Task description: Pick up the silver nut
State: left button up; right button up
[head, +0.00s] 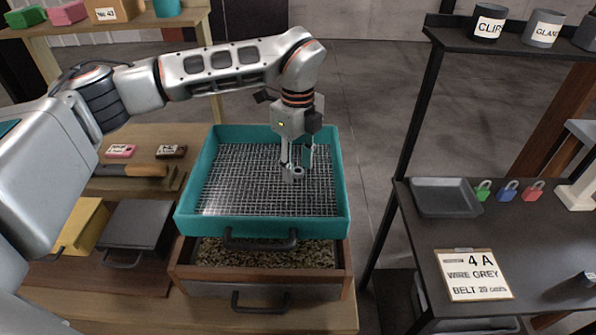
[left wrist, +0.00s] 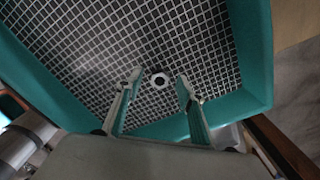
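The silver nut (head: 298,171) is a small ring lying on the wire mesh of a teal sieve tray (head: 262,229). It also shows in the left wrist view (left wrist: 160,80), with a dark hole in its middle. My left gripper (head: 297,168) points down into the tray with its fingers apart, one on each side of the nut in the head view. In the left wrist view the nut lies just past the open fingertips (left wrist: 155,84), and no finger is seen touching it. My right gripper is not in view.
The teal tray has raised walls around the mesh and a dark front handle. Under it is a wooden box (head: 186,272) of gravel. A dark table (head: 545,240) on the right holds a grey tray (head: 445,197), padlocks and a sign (head: 473,275). The mesh around the nut is clear.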

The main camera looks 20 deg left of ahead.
pick_arm(q)
grip_shut()
jog(key=shift+r, duration=0.2)
